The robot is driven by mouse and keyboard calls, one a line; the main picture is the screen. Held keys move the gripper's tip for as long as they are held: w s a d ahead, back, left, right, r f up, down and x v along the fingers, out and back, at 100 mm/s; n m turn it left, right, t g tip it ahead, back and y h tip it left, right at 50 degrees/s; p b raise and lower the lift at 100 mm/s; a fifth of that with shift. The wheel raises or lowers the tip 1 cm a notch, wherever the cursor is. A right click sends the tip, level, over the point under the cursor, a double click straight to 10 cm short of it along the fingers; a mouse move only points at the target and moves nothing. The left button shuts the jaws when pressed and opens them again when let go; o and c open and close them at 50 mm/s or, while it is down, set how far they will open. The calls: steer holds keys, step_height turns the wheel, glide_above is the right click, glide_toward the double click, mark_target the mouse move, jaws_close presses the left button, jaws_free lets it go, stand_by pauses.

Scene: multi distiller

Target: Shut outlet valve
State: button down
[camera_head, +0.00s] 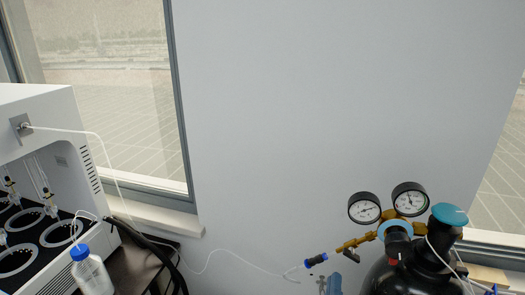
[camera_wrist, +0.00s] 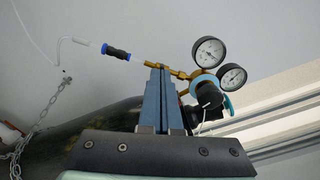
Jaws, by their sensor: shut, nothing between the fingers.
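The gas cylinder's regulator has a brass outlet pipe (camera_head: 357,242) running left to a black and blue hose connector (camera_head: 316,260). A small dark lever (camera_head: 351,256) hangs below this pipe and looks like the outlet valve. In the wrist view the brass pipe (camera_wrist: 179,73) and the connector (camera_wrist: 117,53) lie beyond my fingertips, and the lever cannot be made out. My gripper (camera_wrist: 158,68) is shut and empty, its blue fingers together. In the head view it shows (camera_head: 330,278) at the bottom edge, below and left of the lever. Contact cannot be told.
Two round gauges (camera_head: 365,208) (camera_head: 410,198) and a blue knob (camera_head: 395,229) sit on the regulator. The black cylinder (camera_head: 405,277) has a teal-topped valve (camera_head: 450,214). A chain (camera_wrist: 38,122) hangs at the wall. A white distiller (camera_head: 45,110) and bottle (camera_head: 92,272) are at left.

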steer(key=x, duration=0.7)
steer(key=shift+b, duration=0.35)
steer(key=shift+s+d+f, duration=0.3)
steer(key=shift+d+f, duration=0.1)
steer(key=shift+d, duration=0.25)
stand_by(0.8)
steer(key=shift+s+d+r+b, duration=0.1)
steer(key=shift+d+r+b, duration=0.15)
steer(key=shift+r+b, duration=0.15)
steer(key=shift+a, duration=0.1)
steer(key=v, duration=0.6)
steer(key=shift+a+r, duration=0.4)
stand_by(0.3)
